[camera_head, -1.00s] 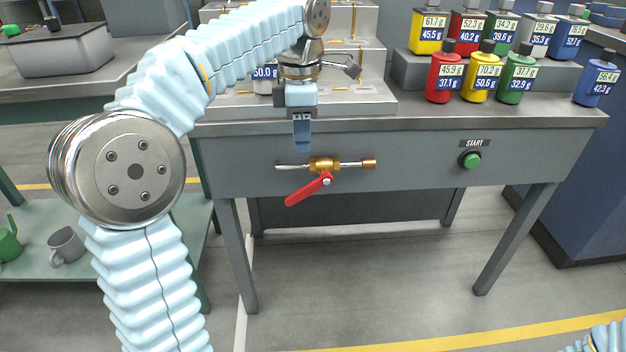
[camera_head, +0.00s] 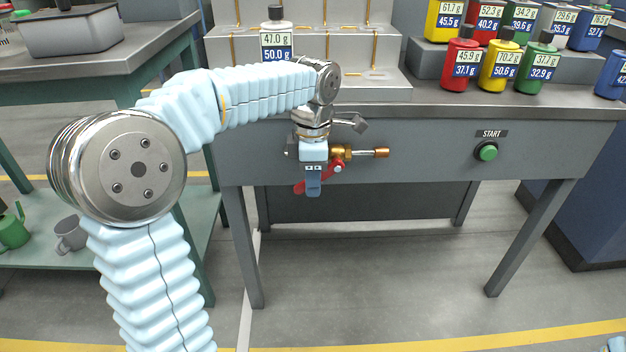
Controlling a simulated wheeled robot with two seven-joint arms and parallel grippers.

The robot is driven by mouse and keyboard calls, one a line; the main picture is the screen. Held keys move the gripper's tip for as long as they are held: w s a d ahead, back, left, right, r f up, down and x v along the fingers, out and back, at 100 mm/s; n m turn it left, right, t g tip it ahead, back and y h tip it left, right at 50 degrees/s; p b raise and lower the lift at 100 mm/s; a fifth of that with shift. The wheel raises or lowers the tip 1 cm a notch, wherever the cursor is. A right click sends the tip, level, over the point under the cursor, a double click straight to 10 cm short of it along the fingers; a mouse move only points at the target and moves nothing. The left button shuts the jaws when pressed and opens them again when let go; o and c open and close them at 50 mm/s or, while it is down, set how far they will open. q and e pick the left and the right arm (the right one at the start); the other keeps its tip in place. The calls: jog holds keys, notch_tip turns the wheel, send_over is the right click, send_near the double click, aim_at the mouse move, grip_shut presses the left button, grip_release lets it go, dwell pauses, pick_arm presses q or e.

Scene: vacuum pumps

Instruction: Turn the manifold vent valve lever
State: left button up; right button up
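The manifold vent valve is a brass fitting (camera_head: 344,152) on the front panel of the grey bench. Its red lever (camera_head: 298,188) slants down to the left from the pivot. My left gripper (camera_head: 313,188) is in front of the lever and hides its middle part; only the lever's outer end and pivot end show. The gripper points down. From this side I cannot tell whether its fingers are apart or closed, or whether they touch the lever.
A green START button (camera_head: 487,152) is on the panel to the right. Red (camera_head: 460,70), yellow (camera_head: 498,72) and green (camera_head: 537,70) bottles stand on the bench top. A labelled white bottle (camera_head: 277,40) stands by the stepped rack. The space below the panel is open.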

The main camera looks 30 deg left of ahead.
pick_arm(q)
grip_shut()
jog(key=shift+r+y+p, duration=0.3)
jog(key=shift+r+p, duration=0.1)
jog(key=shift+p, duration=0.4)
jog(key=y+p, duration=0.1)
jog(key=r+g+y+p, duration=0.1)
jog(key=p, duration=0.1)
jog(key=g+y+p, duration=0.1)
jog(key=p, duration=0.1)
jog(key=shift+s+a+r, duration=0.15)
jog(key=shift+a+r, duration=0.1)
jog(key=shift+r, duration=0.05)
jog(key=shift+r+g+y+p, duration=0.25)
jog(key=shift+g+y+p, duration=0.15)
jog(key=shift+y+p, duration=0.1)
jog(key=shift+a+r+g+y+p, duration=0.1)
jog(key=shift+r+g+y+p, duration=0.35)
jog(key=shift+y, duration=0.45)
pick_arm(e)
notch_tip(320, 180, up, 9)
jog(key=a, duration=0.2)
jog(key=shift+s+a+f, duration=0.15)
jog(key=shift+s, duration=0.3)
pick_arm(q)
jog(key=shift+f, duration=0.1)
